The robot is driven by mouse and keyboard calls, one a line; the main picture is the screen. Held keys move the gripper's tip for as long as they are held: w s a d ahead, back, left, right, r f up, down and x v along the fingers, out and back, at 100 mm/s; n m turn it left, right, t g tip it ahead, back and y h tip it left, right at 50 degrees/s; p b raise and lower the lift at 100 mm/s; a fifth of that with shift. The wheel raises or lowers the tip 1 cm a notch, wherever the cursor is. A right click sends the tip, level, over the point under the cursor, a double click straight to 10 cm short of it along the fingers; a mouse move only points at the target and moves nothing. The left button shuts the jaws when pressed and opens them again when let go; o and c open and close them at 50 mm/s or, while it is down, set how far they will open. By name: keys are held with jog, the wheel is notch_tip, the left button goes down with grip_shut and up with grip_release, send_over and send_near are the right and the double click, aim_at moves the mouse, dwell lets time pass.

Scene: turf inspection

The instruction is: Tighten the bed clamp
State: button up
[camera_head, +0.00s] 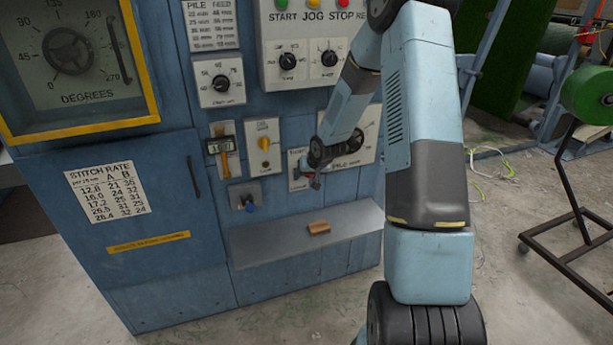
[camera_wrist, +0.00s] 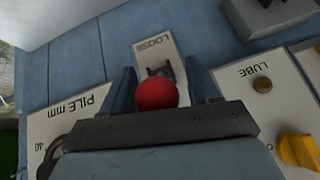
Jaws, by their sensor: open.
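The bed clamp appears to be the lever with a red ball knob (camera_wrist: 156,94) on a pale plate (camera_wrist: 155,57) whose lettering reads like "LOOSE", upside down in the wrist view. The plate (camera_head: 297,171) also shows in the head view, partly covered by my gripper. My gripper (camera_wrist: 162,80) is open, with one dark finger on each side of the red knob. I cannot tell whether either finger touches it. The gripper's palm edge hides the near part of the knob. In the head view my gripper (camera_head: 313,173) is close to the panel and small.
A "PILE mm" plate (camera_wrist: 72,118) lies beside the clamp plate. A "LUBE" plate (camera_wrist: 262,85) with a yellow knob (camera_head: 265,144) is on its other side. Below, a grey shelf (camera_head: 350,222) sticks out from the blue cabinet, with a brown block (camera_head: 319,227) on it.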

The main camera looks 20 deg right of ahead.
jog(key=shift+s, duration=0.1)
jog(key=v, duration=1.3)
jog(key=shift+r, duration=0.25)
jog(key=shift+s+d, duration=0.1)
dwell(0.4)
jog(key=s+a+r, duration=0.2)
jog(key=s+r, duration=0.5)
jog(key=s, duration=0.4)
jog(key=s+a+r+g+h, duration=0.1)
jog(key=s+r, duration=0.7)
jog(key=s, duration=0.3)
jog(key=s+a+r+n, duration=0.1)
jog(key=s+a+r, duration=0.1)
jog(key=s+r, duration=0.5)
jog(key=s, duration=0.5)
jog(key=shift+a+r+h, duration=0.2)
jog(key=shift+a+h, duration=0.1)
jog(key=shift+a, duration=0.05)
